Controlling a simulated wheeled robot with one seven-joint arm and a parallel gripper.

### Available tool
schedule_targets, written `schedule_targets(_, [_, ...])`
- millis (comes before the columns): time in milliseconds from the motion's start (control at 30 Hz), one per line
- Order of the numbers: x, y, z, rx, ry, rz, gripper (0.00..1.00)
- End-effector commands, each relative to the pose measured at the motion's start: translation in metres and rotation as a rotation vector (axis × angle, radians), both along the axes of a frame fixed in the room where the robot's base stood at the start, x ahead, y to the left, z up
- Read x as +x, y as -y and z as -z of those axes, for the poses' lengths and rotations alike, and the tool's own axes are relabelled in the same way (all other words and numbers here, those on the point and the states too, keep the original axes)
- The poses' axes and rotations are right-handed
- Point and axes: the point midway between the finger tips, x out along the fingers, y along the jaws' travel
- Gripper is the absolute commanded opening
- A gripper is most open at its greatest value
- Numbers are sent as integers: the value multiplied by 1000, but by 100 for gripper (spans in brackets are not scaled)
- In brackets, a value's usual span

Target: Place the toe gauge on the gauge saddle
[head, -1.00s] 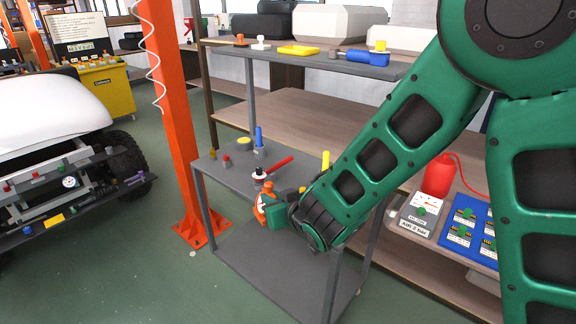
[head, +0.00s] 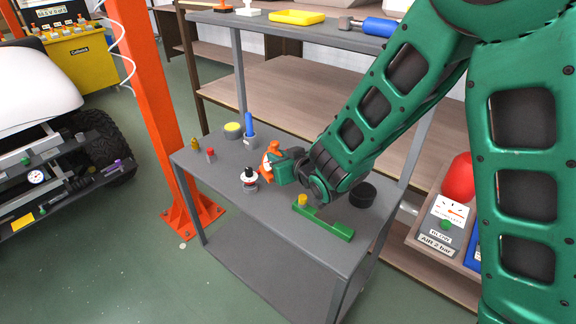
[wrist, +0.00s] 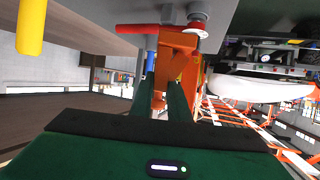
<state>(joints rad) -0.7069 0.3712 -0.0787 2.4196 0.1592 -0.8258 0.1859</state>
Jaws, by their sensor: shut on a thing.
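My gripper (head: 274,163) is shut on an orange piece with a small white patch (head: 266,160), which I take to be the toe gauge. It is near the middle of the grey cart top, close to a black-and-white peg on a grey base (head: 249,181); I cannot tell if they touch. In the wrist view the orange piece (wrist: 174,65) sits between my green fingers, with a red bar (wrist: 136,28) and a grey round part (wrist: 196,24) close by. None of the parts can be picked out surely as the gauge saddle.
The cart top (head: 225,185) also carries a green bar (head: 325,220) with a yellow knob, a black cup (head: 362,194), a blue pin (head: 249,124) and a yellow-topped cup (head: 233,130). An orange post (head: 150,100) stands left; the car's rail (head: 70,195) lies beyond it.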

Motion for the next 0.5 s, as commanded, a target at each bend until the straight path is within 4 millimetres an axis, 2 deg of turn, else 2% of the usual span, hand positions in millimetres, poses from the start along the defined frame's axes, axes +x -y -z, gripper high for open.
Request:
schedule_targets(33, [10,7,8,-1,-4,6,0])
schedule_targets(300, [53,27,39,0,-2,-3,0])
schedule_targets(500, [74,37,53,0,1,-8,0])
